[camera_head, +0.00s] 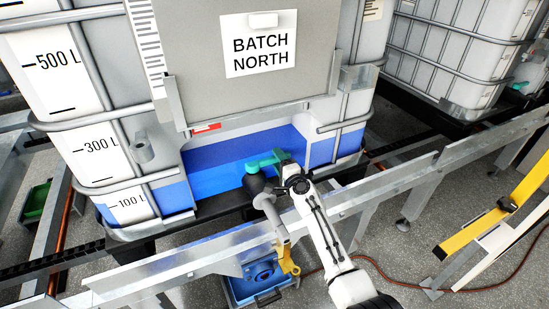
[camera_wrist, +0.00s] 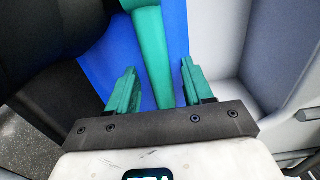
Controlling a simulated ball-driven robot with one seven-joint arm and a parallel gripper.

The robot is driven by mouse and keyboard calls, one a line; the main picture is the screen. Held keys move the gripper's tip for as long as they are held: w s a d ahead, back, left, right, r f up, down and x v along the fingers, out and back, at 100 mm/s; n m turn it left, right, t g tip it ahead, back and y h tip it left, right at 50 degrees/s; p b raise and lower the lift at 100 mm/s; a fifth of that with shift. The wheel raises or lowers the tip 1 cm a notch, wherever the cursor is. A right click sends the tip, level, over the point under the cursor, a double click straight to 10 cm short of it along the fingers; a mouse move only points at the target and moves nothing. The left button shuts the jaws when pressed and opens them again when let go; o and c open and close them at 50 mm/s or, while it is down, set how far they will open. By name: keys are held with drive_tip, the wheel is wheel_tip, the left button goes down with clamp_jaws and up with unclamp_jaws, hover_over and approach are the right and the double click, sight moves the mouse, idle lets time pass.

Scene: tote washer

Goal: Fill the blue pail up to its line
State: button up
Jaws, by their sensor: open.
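A teal valve handle (camera_head: 262,162) sits on the black outlet at the tank's front. My gripper (camera_wrist: 157,80) is open, with its two teal fingers on either side of the teal handle (camera_wrist: 152,40) in the wrist view. I cannot tell whether either finger touches it.
A grey spout (camera_head: 270,212) hangs from the outlet, with a yellow piece (camera_head: 288,262) beside the pail. A galvanized rail (camera_head: 190,262) crosses in front of the tank. A second tank (camera_head: 455,45) stands back right. A yellow post (camera_head: 500,215) leans at right.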

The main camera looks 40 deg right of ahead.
drive_tip(key=shift+b+x, duration=0.45)
drive_tip(key=shift+x, duration=1.15)
drive_tip(key=shift+c, duration=0.2)
clamp_jaws()
drive_tip(key=shift+s, duration=0.1)
